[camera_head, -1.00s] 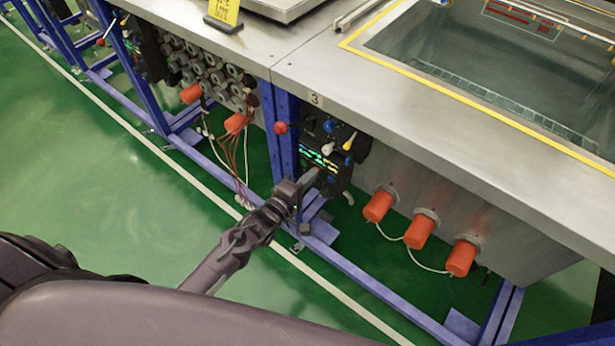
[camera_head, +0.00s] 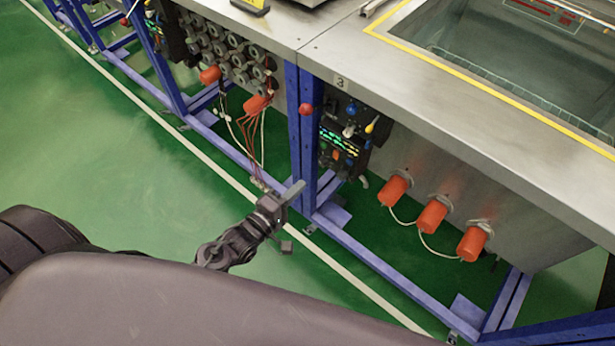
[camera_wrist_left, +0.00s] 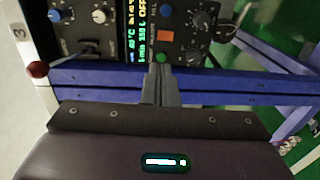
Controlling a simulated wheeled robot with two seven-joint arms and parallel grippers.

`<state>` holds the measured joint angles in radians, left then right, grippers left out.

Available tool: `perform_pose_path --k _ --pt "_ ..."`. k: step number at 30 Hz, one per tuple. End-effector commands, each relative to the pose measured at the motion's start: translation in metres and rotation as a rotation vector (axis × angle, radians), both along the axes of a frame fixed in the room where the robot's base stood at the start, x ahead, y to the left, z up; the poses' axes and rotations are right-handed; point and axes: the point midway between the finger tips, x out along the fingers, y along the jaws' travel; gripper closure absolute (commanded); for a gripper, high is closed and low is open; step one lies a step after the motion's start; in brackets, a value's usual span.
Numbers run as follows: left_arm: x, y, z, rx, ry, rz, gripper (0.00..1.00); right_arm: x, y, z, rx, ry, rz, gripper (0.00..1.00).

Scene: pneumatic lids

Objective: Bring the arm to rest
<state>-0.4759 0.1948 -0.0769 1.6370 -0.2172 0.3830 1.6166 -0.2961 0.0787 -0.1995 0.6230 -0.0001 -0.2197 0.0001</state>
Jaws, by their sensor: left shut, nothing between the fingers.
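My left gripper (camera_head: 292,192) is shut and empty. In the head view it is in the lower middle, in front of the blue frame post and to the left of the control panel (camera_head: 342,140). It is apart from the panel. In the left wrist view the shut fingers (camera_wrist_left: 160,85) point at the panel, which shows knobs, a lit display and a green button (camera_wrist_left: 161,57). My left arm (camera_head: 235,245) comes in from the lower left. My right gripper is not in view.
A steel tank bench (camera_head: 440,110) on a blue frame (camera_head: 380,270) stands at the right, with orange caps (camera_head: 432,216) on its side. A red knob (camera_head: 306,109) is on the post. Several grey valves (camera_head: 236,60) and hanging wires are further left. The green floor (camera_head: 130,190) is clear.

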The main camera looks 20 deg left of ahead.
Motion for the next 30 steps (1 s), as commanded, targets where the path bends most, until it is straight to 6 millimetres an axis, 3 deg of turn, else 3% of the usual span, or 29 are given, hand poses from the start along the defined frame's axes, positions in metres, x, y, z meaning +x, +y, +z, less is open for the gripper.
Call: perform_pose_path --k 6,23,26,29,30 --pt "-0.011 0.004 0.002 0.001 -0.001 0.001 1.00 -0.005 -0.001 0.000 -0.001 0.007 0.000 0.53" --pt "-0.011 0.005 -0.001 0.008 0.004 0.002 1.00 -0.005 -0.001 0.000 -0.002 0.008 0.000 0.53" --pt "-0.015 0.007 -0.022 0.078 0.039 0.007 1.00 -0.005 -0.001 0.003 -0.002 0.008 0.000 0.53" --pt "-0.028 0.012 -0.068 0.243 0.122 0.006 1.00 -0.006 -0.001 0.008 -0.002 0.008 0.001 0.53" --pt "-0.038 0.015 -0.094 0.334 0.169 -0.006 1.00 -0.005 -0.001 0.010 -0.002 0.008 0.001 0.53"
